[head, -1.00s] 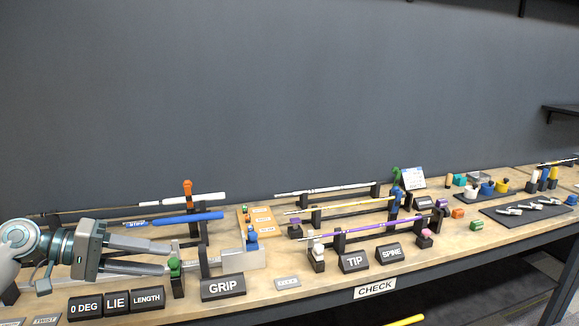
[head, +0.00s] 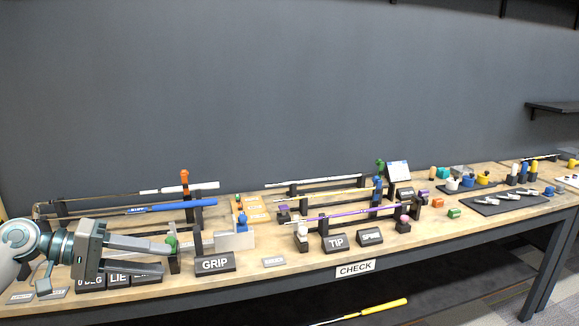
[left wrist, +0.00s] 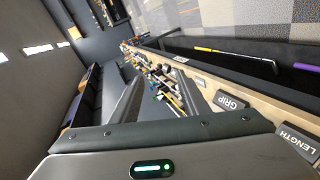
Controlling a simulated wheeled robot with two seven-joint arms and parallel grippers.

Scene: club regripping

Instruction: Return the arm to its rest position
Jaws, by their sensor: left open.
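My left gripper (head: 165,257) comes in from the left in the head view, over the bench's front left part. Its two fingers are apart with nothing between them. In the left wrist view the fingers (left wrist: 155,105) are also spread and empty. The fingertips show close to the green-topped holder (head: 171,244) in the head view; I cannot tell whether they touch. A blue-gripped club (head: 172,208) and a white-gripped club (head: 190,187) lie on stands behind the gripper. My right gripper is not in view.
The GRIP sign (head: 215,264) stands right of the gripper. The LIE sign (head: 118,279) and its neighbours are partly hidden beneath it. More clubs, including a purple one (head: 350,216), lie on stands mid-bench. A yellow-gripped club (head: 383,307) is below the bench (head: 300,266).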

